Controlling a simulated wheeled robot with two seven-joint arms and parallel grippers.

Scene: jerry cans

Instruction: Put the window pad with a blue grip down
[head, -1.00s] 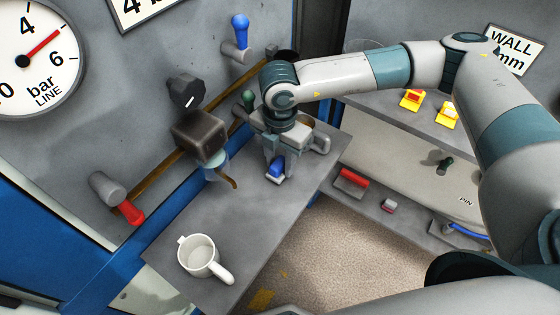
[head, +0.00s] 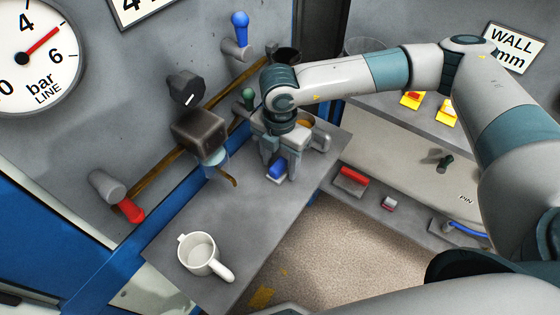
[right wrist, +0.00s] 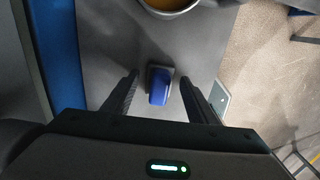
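The window pad (head: 277,170) has a blue grip and a dark base; it is at the right part of the grey shelf (head: 220,208). In the right wrist view the pad (right wrist: 160,86) appears to rest on the shelf, blue grip towards the camera. My right gripper (head: 279,175) points down over it. In the right wrist view the gripper (right wrist: 160,85) is open, one finger on each side of the pad with a gap on both sides. Part of the pad is hidden by the fingers in the head view. My left gripper is not in view.
A white mug (head: 198,254) stands at the shelf's near end. A cup with amber contents (right wrist: 170,4) stands close behind the gripper. A dark block (head: 199,134) and a blue lever (head: 239,28) project from the wall panel. Shelf between mug and pad is clear.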

